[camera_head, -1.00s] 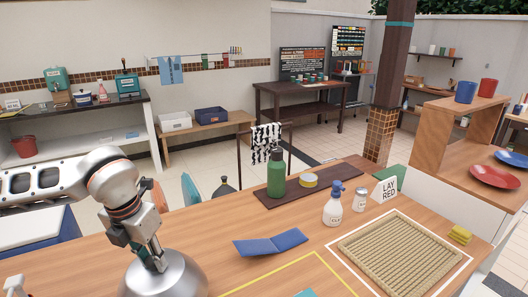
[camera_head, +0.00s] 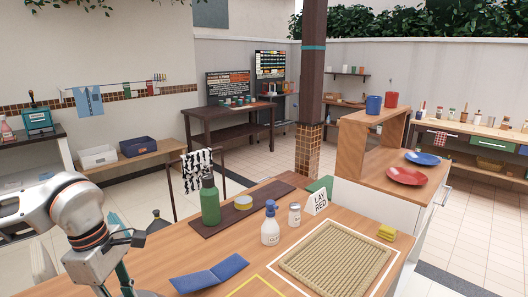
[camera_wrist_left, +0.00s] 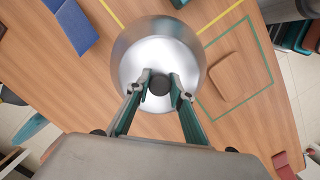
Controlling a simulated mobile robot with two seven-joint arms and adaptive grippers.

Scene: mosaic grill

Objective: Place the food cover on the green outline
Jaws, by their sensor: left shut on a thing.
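The food cover (camera_wrist_left: 158,55) is a shiny silver dome with a dark knob on top. My left gripper (camera_wrist_left: 160,84) is shut on that knob in the left wrist view. In the head view my left gripper (camera_head: 126,286) is at the bottom left, and almost all of the cover is cut off below the frame. The green outline (camera_wrist_left: 259,50) is a square on the wooden counter, to the right of the cover in the wrist view. A flat brown square piece (camera_wrist_left: 231,76) lies inside it.
The blue booklet (camera_head: 210,273) lies on the counter near a yellow outline (camera_head: 256,284). A woven mat (camera_head: 336,258), white bottle (camera_head: 270,230), shaker (camera_head: 294,214) and green bottle (camera_head: 210,203) stand or lie farther right and back. A dark object (camera_wrist_left: 292,36) is beyond the counter edge.

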